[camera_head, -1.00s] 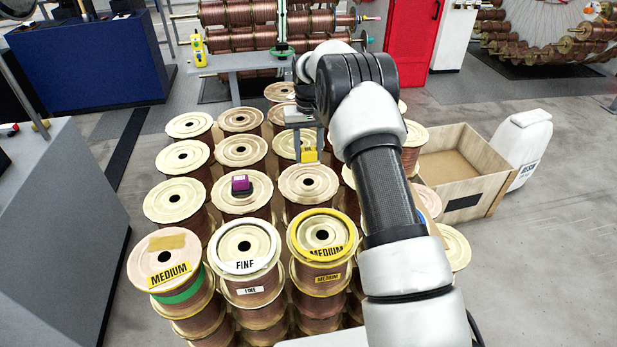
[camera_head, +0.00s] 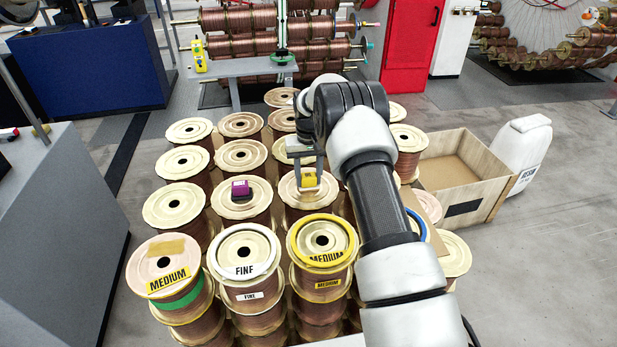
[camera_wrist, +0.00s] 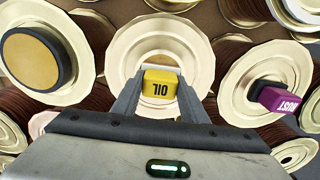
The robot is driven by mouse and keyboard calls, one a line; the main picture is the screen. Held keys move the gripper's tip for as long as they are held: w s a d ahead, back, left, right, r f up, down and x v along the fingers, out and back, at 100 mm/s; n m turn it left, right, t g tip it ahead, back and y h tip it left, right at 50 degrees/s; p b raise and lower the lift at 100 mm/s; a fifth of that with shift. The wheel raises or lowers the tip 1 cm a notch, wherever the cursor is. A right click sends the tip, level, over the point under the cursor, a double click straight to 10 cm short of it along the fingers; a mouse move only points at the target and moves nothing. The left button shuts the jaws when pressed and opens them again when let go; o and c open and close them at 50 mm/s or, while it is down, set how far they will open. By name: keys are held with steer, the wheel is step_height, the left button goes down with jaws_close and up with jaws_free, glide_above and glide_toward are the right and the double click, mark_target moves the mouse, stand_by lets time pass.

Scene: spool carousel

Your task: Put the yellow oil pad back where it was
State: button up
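The yellow oil pad (camera_head: 309,179) is a small block, marked OIL in the wrist view (camera_wrist: 162,81). My gripper (camera_head: 306,172) is shut on it, with a finger against each side in the wrist view (camera_wrist: 160,88). The pad is over the middle of a pale-flanged copper spool (camera_head: 297,198), just right of the spool with the purple pad. That flange also shows around it in the wrist view (camera_wrist: 122,50). I cannot tell whether the pad touches the spool. The hub hole is hidden by the pad and gripper.
A purple pad (camera_head: 240,188), marked DUST in the wrist view (camera_wrist: 278,98), sits on a black base on the neighbouring spool. A round orange-topped black piece (camera_wrist: 32,58) lies on the other neighbour. Spools stand close all round. A wooden crate (camera_head: 487,205) stands right.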

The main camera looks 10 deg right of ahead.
steer(key=o, duration=0.3)
